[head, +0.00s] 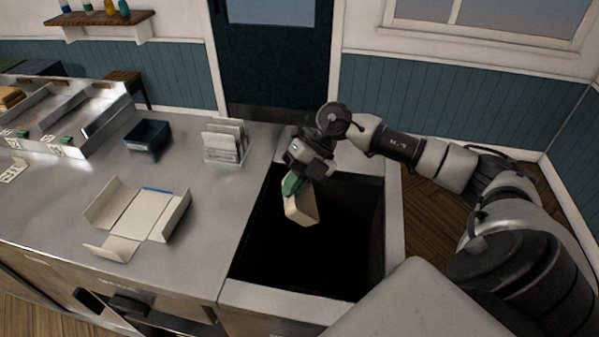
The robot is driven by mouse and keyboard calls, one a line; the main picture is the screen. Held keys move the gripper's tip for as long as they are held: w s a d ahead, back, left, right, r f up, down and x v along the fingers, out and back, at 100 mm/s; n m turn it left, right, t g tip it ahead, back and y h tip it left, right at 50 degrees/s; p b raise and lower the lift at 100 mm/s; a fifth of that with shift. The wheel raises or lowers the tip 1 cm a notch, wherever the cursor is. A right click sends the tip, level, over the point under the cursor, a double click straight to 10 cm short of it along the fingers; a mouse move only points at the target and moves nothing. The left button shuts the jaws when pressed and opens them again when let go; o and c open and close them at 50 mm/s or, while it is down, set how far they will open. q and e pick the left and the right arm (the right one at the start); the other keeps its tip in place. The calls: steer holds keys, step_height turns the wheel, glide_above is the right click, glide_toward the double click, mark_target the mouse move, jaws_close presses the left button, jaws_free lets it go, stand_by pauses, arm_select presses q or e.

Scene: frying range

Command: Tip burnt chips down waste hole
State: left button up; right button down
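My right gripper (297,184) reaches in from the right and is over the waste hole (330,250), a dark rectangular opening in the counter. It is shut on a pale, cream-coloured container (302,208), which hangs tilted below the gripper over the hole. Green shows where the fingers meet the container. I cannot make out burnt chips in the container or in the dark hole. My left gripper is not in view.
An unfolded cardboard box (143,214) lies on the steel counter left of the hole. A white rack (224,142) and a dark blue tub (147,134) stand behind it. The fryer unit (95,120) is at the far left. A pale rim (275,300) borders the hole.

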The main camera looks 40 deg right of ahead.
steer(key=h+p, duration=0.1)
steer(key=a+g+h+p, duration=0.1)
steer(key=w+h+p, duration=0.1)
steer(key=shift+a+f+m+g, duration=0.25)
steer(key=shift+f+m+g, duration=0.05)
steer(key=shift+m+g, duration=0.1)
steer(key=g+h+p, duration=0.1)
steer(key=h+p, duration=0.1)
steer(key=m+g+h+p, duration=0.1)
steer(key=h, duration=0.2)
steer(key=shift+a+f+g+p, duration=0.1)
steer(key=shift+f+g+p, duration=0.2)
steer(key=shift+f+p, duration=0.1)
steer(key=shift+w+a, duration=0.1)
steer(key=shift+w, duration=0.05)
